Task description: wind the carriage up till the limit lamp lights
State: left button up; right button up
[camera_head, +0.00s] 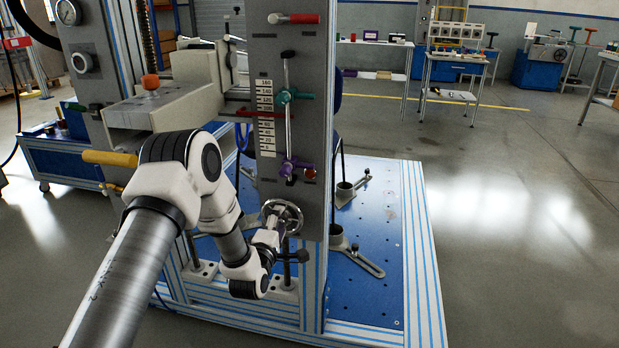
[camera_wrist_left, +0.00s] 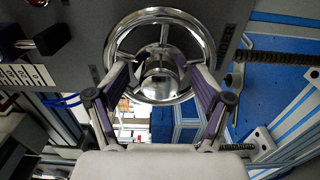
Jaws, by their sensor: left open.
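A chrome handwheel (camera_head: 283,216) sits low on the front of the grey column (camera_head: 318,110). It also fills the top middle of the left wrist view (camera_wrist_left: 160,15). My left gripper (camera_head: 272,232) is at the wheel; in the wrist view its open fingers (camera_wrist_left: 160,75) stand on either side of the hub. I cannot tell whether they touch the rim or spokes. A pale block (camera_head: 165,108) with an orange knob, apparently the carriage, is left of the column. A small round red piece (camera_head: 310,174), possibly the limit lamp, looks dull. My right gripper is out of view.
A numbered scale (camera_head: 265,118) and a rod with green and purple clamps (camera_head: 288,128) are above the wheel. A black-knobbed handle (camera_head: 300,256) is close beside the gripper. A blue perforated base (camera_head: 375,280) lies below; open floor is to the right.

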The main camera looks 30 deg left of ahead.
pick_arm(q)
jog(key=shift+w+a+r, duration=0.1)
jog(key=shift+w+r, duration=0.05)
jog(key=shift+w, duration=0.05)
jog(key=v, duration=0.5)
jog(key=shift+s+p, duration=0.2)
jog(key=shift+p, duration=0.2)
jog(key=shift+f, duration=0.3)
jog(key=n+b, duration=0.2)
jog(key=shift+f+n+b, duration=0.1)
jog(key=shift+n+b, duration=0.25)
jog(key=shift+n, duration=0.35)
jog(key=shift+r, duration=0.25)
